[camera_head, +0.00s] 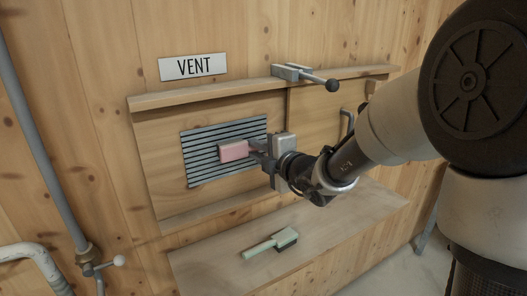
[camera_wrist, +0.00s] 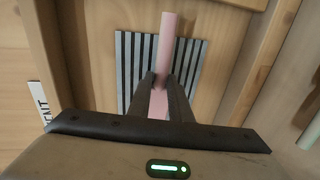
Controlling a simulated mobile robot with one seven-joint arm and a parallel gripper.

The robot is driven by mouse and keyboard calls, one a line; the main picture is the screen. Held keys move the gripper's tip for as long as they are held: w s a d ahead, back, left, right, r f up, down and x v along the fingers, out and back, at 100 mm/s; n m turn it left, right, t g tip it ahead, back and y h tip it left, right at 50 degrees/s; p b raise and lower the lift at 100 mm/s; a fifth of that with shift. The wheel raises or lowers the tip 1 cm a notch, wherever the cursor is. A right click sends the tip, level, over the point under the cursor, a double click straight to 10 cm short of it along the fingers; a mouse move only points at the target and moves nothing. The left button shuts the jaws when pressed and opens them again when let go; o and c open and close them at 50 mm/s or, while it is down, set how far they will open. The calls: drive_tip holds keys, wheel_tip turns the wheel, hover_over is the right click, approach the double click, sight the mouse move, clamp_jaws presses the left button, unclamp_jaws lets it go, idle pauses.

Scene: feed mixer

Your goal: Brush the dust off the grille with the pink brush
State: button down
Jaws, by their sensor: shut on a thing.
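The grille (camera_head: 200,163) is a dark slatted panel set in the wooden wall, below a white VENT sign. My gripper (camera_head: 258,152) is in front of its right side and is shut on the pink brush (camera_head: 235,150). The brush's block lies over the middle of the grille; I cannot tell whether its bristles touch the slats. In the wrist view the pink brush (camera_wrist: 165,45) sticks out between my fingers (camera_wrist: 163,80), with the striped grille (camera_wrist: 126,70) behind it. I cannot make out dust on the visible slats.
A pale green brush (camera_head: 268,244) lies on the wooden shelf (camera_head: 205,268) below. A latch with a dark knob (camera_head: 331,85) sits on the upper rail. A handle (camera_head: 346,122) is to the right. Grey pipes (camera_head: 40,120) run at the far left.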

sight(243, 155)
drive_tip(key=shift+s+a+b, duration=0.5)
drive_tip(key=shift+s+a, duration=0.1)
drive_tip(key=shift+a, duration=0.3)
drive_tip(key=shift+s+a+b, duration=0.45)
drive_tip(key=shift+s+a, duration=0.1)
drive_tip(key=shift+a, duration=0.3)
drive_tip(key=shift+d+f+b, duration=0.1)
drive_tip(key=shift+f+b, duration=0.6)
drive_tip(key=shift+f, duration=0.05)
drive_tip(key=shift+w+d+r+p, duration=0.2)
drive_tip(key=shift+d+p, duration=0.1)
drive_tip(key=shift+p, duration=0.1)
drive_tip(key=w+d+p, duration=0.5)
drive_tip(key=w+d, duration=0.1)
drive_tip(key=d, duration=0.2)
drive_tip(key=shift+d, duration=0.4)
drive_tip(key=shift+f, duration=0.1)
drive_tip(key=shift+f+p+v, duration=0.2)
drive_tip(key=shift+v, duration=0.75)
drive_tip(key=shift+f+p+v, duration=0.15)
drive_tip(key=shift+f+v, duration=0.05)
drive_tip(key=shift+v, duration=0.8)
drive_tip(key=shift+f+p+v, duration=0.2)
drive_tip(key=shift+v, duration=0.75)
drive_tip(key=shift+s+d, duration=0.1)
drive_tip(key=shift+s, duration=0.05)
